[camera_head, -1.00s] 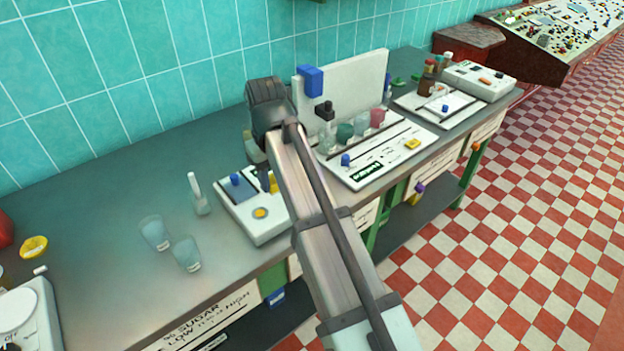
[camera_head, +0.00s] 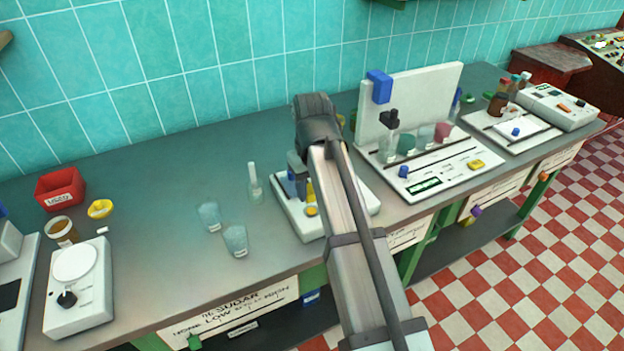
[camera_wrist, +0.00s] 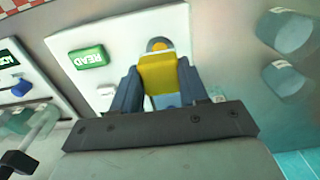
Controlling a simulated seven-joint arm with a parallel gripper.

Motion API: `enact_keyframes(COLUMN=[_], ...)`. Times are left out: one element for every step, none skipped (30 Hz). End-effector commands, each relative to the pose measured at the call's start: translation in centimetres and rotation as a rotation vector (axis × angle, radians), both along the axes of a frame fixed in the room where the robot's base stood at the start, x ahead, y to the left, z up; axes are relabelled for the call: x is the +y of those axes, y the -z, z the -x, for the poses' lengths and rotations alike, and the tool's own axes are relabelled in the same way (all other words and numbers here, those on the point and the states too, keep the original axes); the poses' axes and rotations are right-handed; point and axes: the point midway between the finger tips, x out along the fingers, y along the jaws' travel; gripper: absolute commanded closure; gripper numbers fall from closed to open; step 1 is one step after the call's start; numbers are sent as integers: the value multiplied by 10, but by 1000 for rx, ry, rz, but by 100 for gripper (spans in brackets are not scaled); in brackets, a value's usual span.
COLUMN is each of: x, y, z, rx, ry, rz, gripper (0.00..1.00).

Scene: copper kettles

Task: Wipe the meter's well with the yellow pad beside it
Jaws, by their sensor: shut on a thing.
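The white meter (camera_head: 290,212) stands on the bench, partly hidden behind my arm. I cannot tell whether the pad touches the meter.
Two glass beakers (camera_head: 209,216) and a thin-necked bottle (camera_head: 254,182) stand left of the meter. To the right is a larger white unit (camera_head: 440,176) with an upright panel and jars. A red box (camera_head: 60,188) and another white device (camera_head: 78,300) are at far left.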

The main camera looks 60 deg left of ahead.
Motion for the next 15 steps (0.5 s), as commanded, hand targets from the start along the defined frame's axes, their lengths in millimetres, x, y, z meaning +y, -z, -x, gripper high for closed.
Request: enact_keyframes(x=[-1, -1, 0, 0, 0, 0, 0, 0, 0, 0, 0, 0, 0, 0, 0], y=[4, 5, 7, 8, 9, 10, 10, 10, 10, 10, 10, 10, 10, 10, 10], z=[0, 0, 0, 0, 0, 0, 0, 0, 0, 0, 0, 0, 0, 0, 0], rx=[0, 0, 0, 0, 0, 0, 0, 0, 0, 0, 0, 0, 0, 0, 0], ry=[0, 0, 0, 0, 0, 0, 0, 0, 0, 0, 0, 0, 0, 0, 0], rz=[0, 0, 0, -1, -1, -1, -1, -1, -1, -1, -1, -1, -1, -1, -1], gripper=[81, 81, 81, 81, 81, 81, 81, 81, 81, 81, 81, 81, 81, 81, 81])
